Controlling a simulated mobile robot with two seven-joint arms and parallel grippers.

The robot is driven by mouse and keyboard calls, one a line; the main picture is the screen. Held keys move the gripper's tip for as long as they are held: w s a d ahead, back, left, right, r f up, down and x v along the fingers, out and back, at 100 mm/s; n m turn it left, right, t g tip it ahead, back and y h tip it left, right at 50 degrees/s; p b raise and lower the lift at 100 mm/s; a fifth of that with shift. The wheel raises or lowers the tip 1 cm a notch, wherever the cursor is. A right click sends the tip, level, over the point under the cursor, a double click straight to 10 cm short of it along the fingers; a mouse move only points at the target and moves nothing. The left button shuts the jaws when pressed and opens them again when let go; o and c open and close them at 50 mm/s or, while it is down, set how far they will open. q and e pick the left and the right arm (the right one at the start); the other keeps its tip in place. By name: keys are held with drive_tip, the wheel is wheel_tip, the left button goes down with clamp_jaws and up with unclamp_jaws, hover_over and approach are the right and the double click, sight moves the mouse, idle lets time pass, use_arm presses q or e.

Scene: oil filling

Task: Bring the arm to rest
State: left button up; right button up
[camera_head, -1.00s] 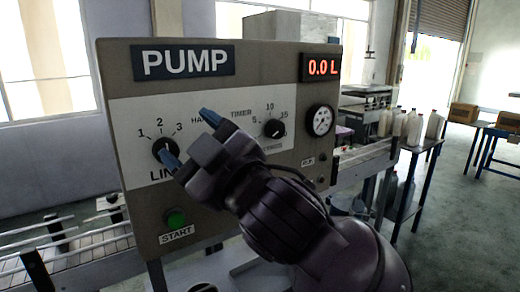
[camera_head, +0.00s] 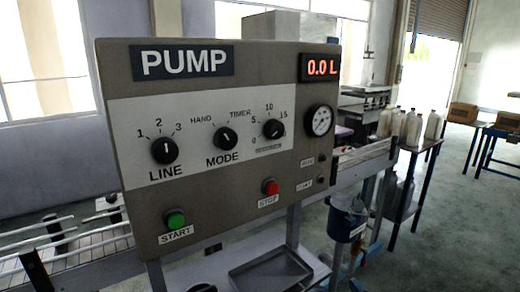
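The pump panel (camera_head: 225,195) stands upright in the middle of the head view, fully uncovered. Its LINE knob (camera_head: 164,150) has its pointer near 2. The MODE knob (camera_head: 226,138) sits between HAND and TIMER; its exact setting is hard to tell. The timer knob (camera_head: 273,129) is at the upper right of the dials. The green START button (camera_head: 175,220) and red STOP button (camera_head: 270,187) are below. The red display (camera_head: 320,68) reads 0.0 L. Neither of my grippers is in view.
A grey tray (camera_head: 270,270) lies below the panel. A dark bucket (camera_head: 347,219) hangs at its right. White bottles (camera_head: 411,126) stand on a side table. A conveyor (camera_head: 75,255) runs at the left. Open floor (camera_head: 465,230) lies at the right.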

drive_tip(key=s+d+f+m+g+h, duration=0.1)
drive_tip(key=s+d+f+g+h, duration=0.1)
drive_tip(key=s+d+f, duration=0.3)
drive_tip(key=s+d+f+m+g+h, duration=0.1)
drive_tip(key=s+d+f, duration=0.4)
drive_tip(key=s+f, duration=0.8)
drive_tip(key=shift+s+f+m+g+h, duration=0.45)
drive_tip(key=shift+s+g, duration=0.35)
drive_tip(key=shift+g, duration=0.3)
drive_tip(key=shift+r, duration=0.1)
